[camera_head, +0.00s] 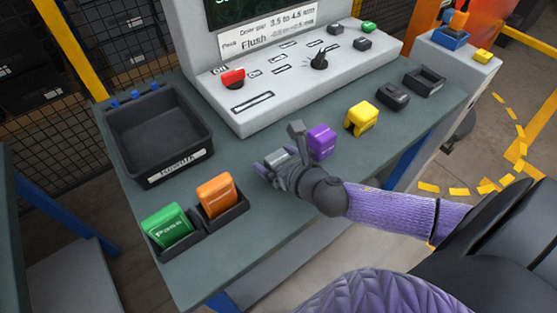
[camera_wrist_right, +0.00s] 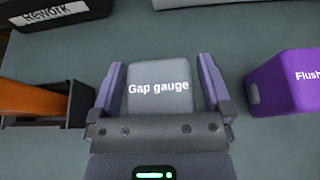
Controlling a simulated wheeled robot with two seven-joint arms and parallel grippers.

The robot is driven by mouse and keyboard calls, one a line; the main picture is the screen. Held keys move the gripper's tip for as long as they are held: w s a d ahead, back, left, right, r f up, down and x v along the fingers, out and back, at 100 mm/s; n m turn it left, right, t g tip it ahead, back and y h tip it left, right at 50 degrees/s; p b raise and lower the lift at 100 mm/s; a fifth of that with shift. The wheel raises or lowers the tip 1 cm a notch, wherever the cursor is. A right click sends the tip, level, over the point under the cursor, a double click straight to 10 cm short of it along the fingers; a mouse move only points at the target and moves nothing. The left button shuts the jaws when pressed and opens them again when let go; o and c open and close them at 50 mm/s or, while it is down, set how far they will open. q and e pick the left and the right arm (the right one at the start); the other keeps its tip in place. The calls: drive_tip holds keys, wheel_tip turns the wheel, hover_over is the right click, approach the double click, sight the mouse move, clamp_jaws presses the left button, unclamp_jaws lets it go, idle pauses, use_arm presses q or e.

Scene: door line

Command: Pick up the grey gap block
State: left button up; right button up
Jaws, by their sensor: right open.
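The grey gap block (camera_wrist_right: 158,88), marked "Gap gauge", lies on the dark green table top between the two fingers of my right gripper (camera_wrist_right: 160,85). In the wrist view the fingers stand one on each side of it, with a narrow space at each side. In the head view my right gripper (camera_head: 274,158) is over the table and the grey block (camera_head: 276,158) is mostly hidden behind the fingers. My right gripper is open. My left gripper is not in view.
The purple flush block (camera_head: 321,142) stands close to the right of my gripper. A yellow block (camera_head: 361,118) is further right. An orange block (camera_head: 216,194) and a green Pass block (camera_head: 166,225) sit in holders at left. The Rework tray (camera_head: 182,165) is behind them; the console (camera_head: 247,115) is at the back.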

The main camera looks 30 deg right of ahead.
drive_tip(key=shift+r, duration=0.15)
clamp_jaws()
